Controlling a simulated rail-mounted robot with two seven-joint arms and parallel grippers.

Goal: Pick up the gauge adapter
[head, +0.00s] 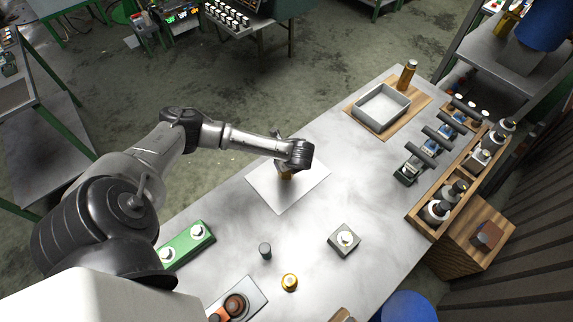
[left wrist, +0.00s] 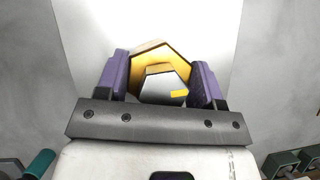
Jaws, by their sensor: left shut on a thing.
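The gauge adapter, which I take to be the brass hexagonal piece with a smaller silver hexagon on top, shows in the left wrist view (left wrist: 153,57). It sits between the purple fingers of my left gripper (left wrist: 160,82), which is shut on it. In the head view the left gripper (head: 286,169) points down over a white sheet (head: 303,193) on the table. Only a bit of the brass piece (head: 285,177) shows below the gripper there. I cannot tell whether it touches the sheet. My right gripper is not in view.
A green block (head: 187,244), a small dark cylinder (head: 265,251), a yellow ring-shaped part (head: 289,282) and a square block with a white knob (head: 344,239) stand nearer. A grey tray (head: 381,107) and a wooden rack (head: 426,212) line the right side.

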